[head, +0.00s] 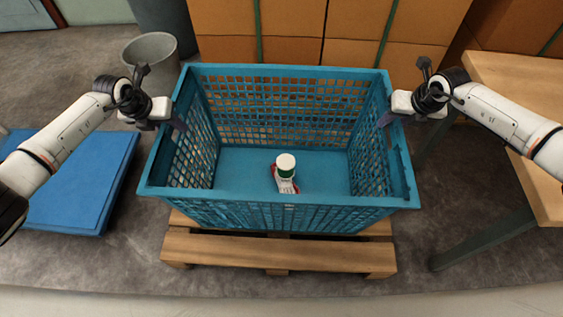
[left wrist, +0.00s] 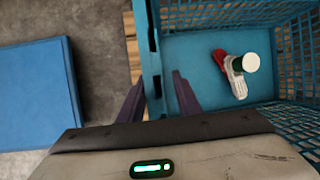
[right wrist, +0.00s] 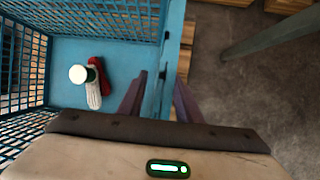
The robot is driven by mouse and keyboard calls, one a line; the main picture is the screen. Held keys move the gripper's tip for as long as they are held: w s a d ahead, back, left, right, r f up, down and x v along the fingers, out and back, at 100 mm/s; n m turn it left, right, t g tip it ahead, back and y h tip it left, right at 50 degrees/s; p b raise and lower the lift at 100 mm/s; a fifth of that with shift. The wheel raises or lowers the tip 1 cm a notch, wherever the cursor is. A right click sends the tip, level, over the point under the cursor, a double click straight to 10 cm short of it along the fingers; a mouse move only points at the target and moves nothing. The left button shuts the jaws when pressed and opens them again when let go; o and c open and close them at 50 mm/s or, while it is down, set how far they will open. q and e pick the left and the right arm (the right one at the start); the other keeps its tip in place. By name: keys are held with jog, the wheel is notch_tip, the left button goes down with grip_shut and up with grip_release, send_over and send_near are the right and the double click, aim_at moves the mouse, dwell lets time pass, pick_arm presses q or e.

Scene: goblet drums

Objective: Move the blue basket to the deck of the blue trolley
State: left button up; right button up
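The blue basket (head: 270,203) stands upright on a wooden pallet in the middle of the head view. Its near and side walls are latticed. My left gripper (head: 176,122) is at its left wall, with the rim (left wrist: 151,68) between the fingers in the left wrist view. My right gripper (head: 386,117) is at the right wall, with the rim (right wrist: 168,75) between its fingers. Both grippers look open, with small gaps beside the wall. The blue trolley's flat deck (head: 78,185) lies low at the left and is bare where it shows.
A white tub with a green band (head: 285,168) and a red-and-white item (head: 284,184) are inside the basket. The pallet (head: 270,251) is under it. Cardboard boxes (head: 290,50) stand behind. A wooden table (head: 520,95) is at right, a grey bin (head: 152,58) at back left.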

pick_arm(q)
grip_shut()
pick_arm(e)
grip_shut()
dwell(1.0)
pick_arm(q)
jog(key=shift+w+r, duration=0.1)
jog(key=shift+r, duration=0.2)
pick_arm(e)
jog(key=shift+w+r, duration=0.15)
jog(key=shift+r, duration=0.15)
